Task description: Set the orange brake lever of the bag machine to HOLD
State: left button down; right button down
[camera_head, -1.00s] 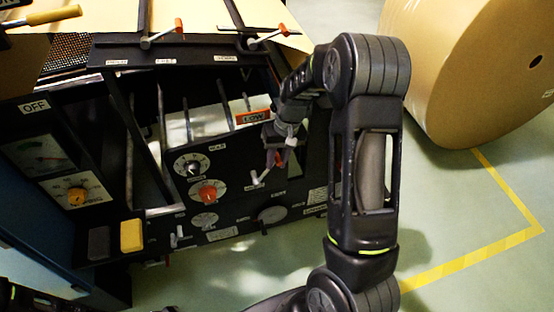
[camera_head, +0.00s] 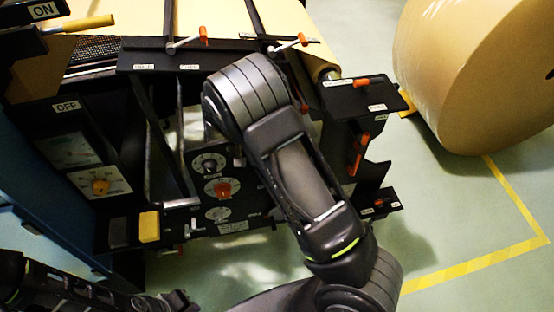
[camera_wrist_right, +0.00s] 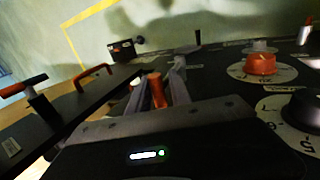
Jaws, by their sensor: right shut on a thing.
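My right gripper (camera_wrist_right: 162,88) is shut on an orange lever handle (camera_wrist_right: 157,90) on the dark machine panel in the wrist view. I cannot read any label beside this handle, so HOLD is not visible. In the head view, my right arm covers the gripper and the held handle. The bag machine (camera_head: 165,207) fills the left and middle of the head view. My left gripper (camera_head: 178,300) shows small and dark at the bottom left, away from the panel; its jaws cannot be made out.
Orange and white dials (camera_head: 222,189) and a yellow button (camera_head: 149,226) sit on the panel. Other orange handles stand along the top (camera_head: 203,36) and right side (camera_head: 365,138). A large kraft roll (camera_head: 470,70) stands at the right. The floor at the lower right is clear.

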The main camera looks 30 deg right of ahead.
jog(key=w+a+f+h+b, duration=0.2)
jog(key=a+b, duration=0.2)
jog(key=a, duration=0.2)
jog(key=shift+f+g, duration=0.35)
jog(key=shift+g, duration=0.05)
jog(key=shift+a+f, duration=0.1)
jog(key=shift+a, duration=0.1)
jog(key=c, duration=1.6)
grip_release()
jog(key=shift+c, duration=0.2)
jog(key=o, duration=0.5)
jog(key=shift+w, duration=0.1)
jog(key=shift+c, duration=0.2)
jog(key=v, duration=0.8)
jog(key=shift+b, duration=0.3)
